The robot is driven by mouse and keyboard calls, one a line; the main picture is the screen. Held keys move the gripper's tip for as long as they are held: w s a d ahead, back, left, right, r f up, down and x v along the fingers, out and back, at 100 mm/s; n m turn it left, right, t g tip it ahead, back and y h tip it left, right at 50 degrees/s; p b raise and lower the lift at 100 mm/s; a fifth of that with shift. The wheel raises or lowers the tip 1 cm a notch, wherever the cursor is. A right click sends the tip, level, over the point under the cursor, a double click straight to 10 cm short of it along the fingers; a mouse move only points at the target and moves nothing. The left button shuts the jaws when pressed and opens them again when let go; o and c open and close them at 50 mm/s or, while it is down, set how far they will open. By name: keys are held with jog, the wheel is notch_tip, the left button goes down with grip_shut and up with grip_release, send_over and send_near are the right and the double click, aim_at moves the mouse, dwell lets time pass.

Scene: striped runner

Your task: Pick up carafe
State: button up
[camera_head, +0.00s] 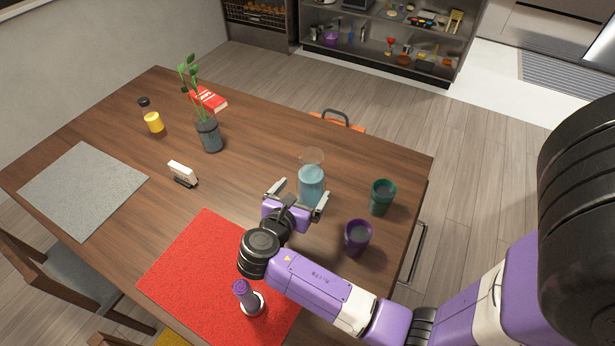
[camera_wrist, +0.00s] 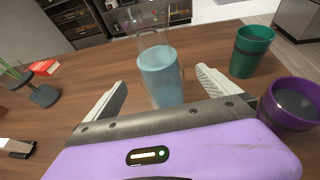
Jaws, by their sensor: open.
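The carafe (camera_head: 311,184) is a clear glass vessel with pale blue liquid in its lower part, standing upright on the wooden table. It also shows in the wrist view (camera_wrist: 161,76), ahead of and between the fingers. My gripper (camera_head: 296,196) is open and empty, low over the table. Its two fingers point at the carafe, one towards each side. In the wrist view my gripper (camera_wrist: 160,88) shows both fingertips spread wide, with the carafe's base close in front of the palm. I cannot tell if any finger touches the glass.
A green cup (camera_head: 382,197) and a purple cup (camera_head: 357,237) stand close on the right. A dark vase with a plant (camera_head: 208,134), a small white card holder (camera_head: 182,173) and a yellow-filled bottle (camera_head: 151,117) stand left. A purple-topped object (camera_head: 248,298) sits on the red mat (camera_head: 205,262).

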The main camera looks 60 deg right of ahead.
jog(key=x, duration=0.7)
jog(key=shift+a+f+p, duration=0.15)
jog(key=shift+f+p, duration=0.15)
jog(key=shift+f, duration=0.05)
jog(key=c, duration=1.8)
jog(key=shift+c, duration=1.2)
jog(key=shift+r, duration=0.1)
notch_tip(320, 180, up, 26)
jog(key=p, duration=0.7)
